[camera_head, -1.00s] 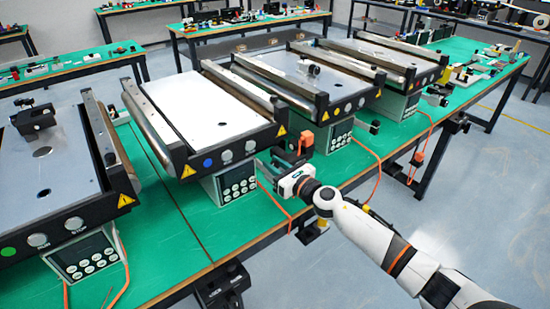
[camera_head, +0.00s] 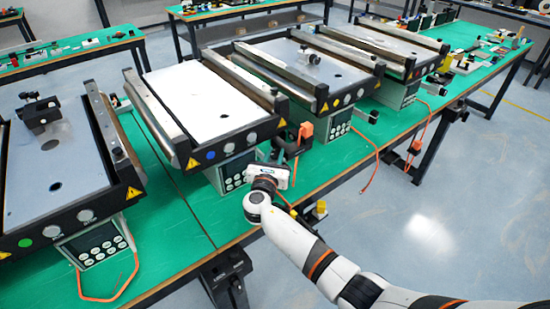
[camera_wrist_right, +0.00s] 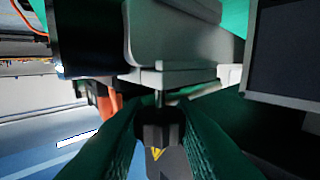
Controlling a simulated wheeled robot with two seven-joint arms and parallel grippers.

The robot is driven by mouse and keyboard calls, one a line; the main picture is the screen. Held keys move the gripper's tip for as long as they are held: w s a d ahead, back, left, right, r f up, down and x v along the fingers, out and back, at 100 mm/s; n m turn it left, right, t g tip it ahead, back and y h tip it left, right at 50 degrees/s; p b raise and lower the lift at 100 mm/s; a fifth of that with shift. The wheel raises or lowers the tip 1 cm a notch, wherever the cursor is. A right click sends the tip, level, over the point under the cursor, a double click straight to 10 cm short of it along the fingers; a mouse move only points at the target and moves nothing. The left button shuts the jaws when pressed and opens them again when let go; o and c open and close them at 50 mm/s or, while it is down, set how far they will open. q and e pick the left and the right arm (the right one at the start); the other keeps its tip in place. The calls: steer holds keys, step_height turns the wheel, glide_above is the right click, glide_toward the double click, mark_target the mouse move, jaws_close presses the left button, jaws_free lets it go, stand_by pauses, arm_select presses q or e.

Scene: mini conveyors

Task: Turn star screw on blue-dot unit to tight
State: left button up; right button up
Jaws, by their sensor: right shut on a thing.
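The blue-dot unit is a mini conveyor with a white top (camera_head: 205,100) and a blue dot (camera_head: 211,155) on its black front panel. My right gripper (camera_head: 276,158) is at its front right corner, beside its keypad box. In the right wrist view my green fingers (camera_wrist_right: 160,130) are shut on a dark, lobed knob, the star screw (camera_wrist_right: 160,126), under a grey metal part (camera_wrist_right: 175,75). The screw is hidden in the head view, and its tightness cannot be told. My left gripper is not in view.
A black and orange piece (camera_head: 306,131) stands close right of my right gripper. A green-dot unit (camera_head: 25,243) is on the left, a yellow-dot unit (camera_head: 335,103) on the right. Orange cables (camera_head: 372,170) hang at the green table's front edge.

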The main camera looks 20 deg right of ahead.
steer(key=m+g+h+b, duration=0.3)
steer(key=h, duration=0.1)
steer(key=shift+m+g, duration=0.3)
steer(key=shift+r+m+g+h+b, duration=0.1)
steer(key=shift+m+g+h+b, duration=0.5)
steer(key=shift+g+h+b, duration=0.15)
steer(key=o, duration=0.9)
steer(key=shift+d, duration=0.1)
steer(key=shift+o, duration=0.4)
steer(key=shift+w, duration=0.1)
